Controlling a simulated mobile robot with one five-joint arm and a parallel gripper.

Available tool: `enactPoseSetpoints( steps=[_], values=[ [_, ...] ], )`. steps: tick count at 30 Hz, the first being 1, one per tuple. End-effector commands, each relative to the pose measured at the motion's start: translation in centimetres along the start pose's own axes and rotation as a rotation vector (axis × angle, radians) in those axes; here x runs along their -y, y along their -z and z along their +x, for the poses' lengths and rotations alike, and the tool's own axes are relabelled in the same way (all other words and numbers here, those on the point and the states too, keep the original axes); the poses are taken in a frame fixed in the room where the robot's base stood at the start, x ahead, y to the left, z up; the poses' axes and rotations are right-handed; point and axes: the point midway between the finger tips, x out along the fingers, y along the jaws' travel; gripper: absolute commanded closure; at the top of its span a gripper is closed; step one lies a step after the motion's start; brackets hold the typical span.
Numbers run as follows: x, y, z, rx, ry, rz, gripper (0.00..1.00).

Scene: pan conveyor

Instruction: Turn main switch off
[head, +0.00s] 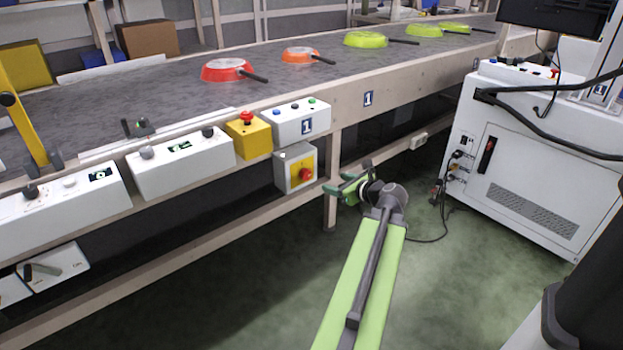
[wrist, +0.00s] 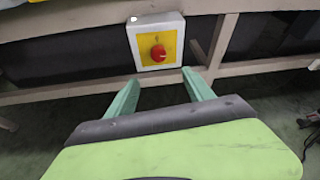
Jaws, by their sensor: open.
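The main switch is a red rotary knob (head: 305,174) on a yellow plate of a small grey-white box (head: 283,177), fixed under the conveyor edge. In the wrist view the red knob (wrist: 158,53) sits on its yellow plate, ahead of my fingers and a little above their tips. My gripper (head: 345,190) is open and empty, to the right of the switch box in the head view. In the wrist view its two green fingers (wrist: 158,90) are spread, with the knob roughly centred between them in line. The fingers appear apart from the knob.
A yellow emergency-stop box (head: 249,136) and a white button box (head: 296,125) sit just above the switch. A conveyor leg (head: 331,200) stands right beside it. Pans, including a red one (head: 227,70), lie on the belt.

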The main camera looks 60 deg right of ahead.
Motion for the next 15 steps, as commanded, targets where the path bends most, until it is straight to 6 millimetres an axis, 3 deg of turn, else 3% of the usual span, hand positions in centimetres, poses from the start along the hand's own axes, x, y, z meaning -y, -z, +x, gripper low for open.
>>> enactPoseSetpoints(
  steps=[5,15],
  values=[
    [0.0,0.4,3.4,-0.001,-0.004,-0.003,0.39],
    [-0.1,0.4,12.2,-0.002,-0.006,-0.006,0.39]
  ],
)
